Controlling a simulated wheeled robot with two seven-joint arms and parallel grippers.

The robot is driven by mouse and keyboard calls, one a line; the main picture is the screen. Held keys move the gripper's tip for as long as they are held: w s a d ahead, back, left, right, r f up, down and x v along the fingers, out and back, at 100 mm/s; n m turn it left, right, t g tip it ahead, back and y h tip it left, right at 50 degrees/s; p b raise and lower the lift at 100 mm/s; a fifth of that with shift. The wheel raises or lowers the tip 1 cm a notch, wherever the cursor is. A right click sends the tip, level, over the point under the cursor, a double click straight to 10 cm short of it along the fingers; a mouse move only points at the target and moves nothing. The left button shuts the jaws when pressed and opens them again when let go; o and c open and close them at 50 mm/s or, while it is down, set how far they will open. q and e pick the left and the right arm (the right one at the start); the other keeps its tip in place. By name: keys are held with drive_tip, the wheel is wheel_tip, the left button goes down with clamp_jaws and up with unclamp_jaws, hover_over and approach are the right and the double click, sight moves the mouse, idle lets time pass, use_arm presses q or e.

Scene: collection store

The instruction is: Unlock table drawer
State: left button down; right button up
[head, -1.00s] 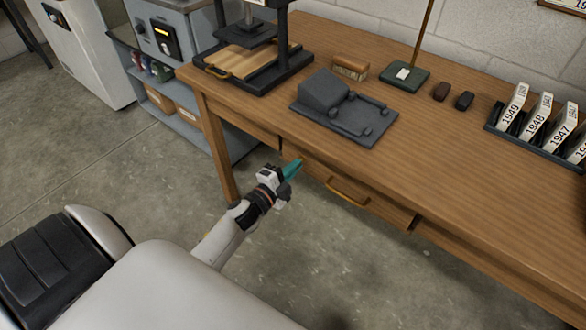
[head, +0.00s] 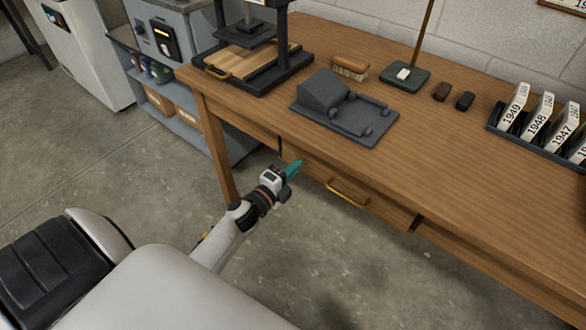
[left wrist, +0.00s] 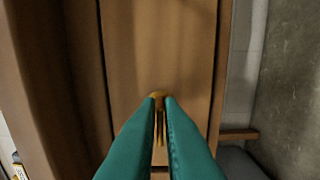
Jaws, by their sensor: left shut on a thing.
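The wooden table's drawer (head: 318,178) is under the front edge and looks shut, with a brass bar handle (head: 347,193) on its front. My left gripper (head: 296,168), with teal fingers, is at the left part of the drawer front. In the left wrist view, its fingers (left wrist: 160,104) are shut on a small brass key (left wrist: 160,125). A brass lock piece (left wrist: 156,95) shows at the fingertips against the drawer front (left wrist: 158,45). The fingers partly hide the key, and I cannot tell how deep it sits in the lock. My right gripper is not in view.
The table top (head: 440,160) carries a black press (head: 255,65), a dark grey stand (head: 345,108), a brush (head: 351,67) and a rack of year cards (head: 535,125). A grey shelf unit (head: 222,140) stands left of the table. The floor in front is clear.

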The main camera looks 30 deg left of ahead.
use_arm(q)
drive_tip(key=c, duration=1.6)
unclamp_jaws()
drive_tip(key=shift+c, duration=0.2)
drive_tip(key=s, duration=1.2)
drive_tip(key=shift+a, duration=0.4)
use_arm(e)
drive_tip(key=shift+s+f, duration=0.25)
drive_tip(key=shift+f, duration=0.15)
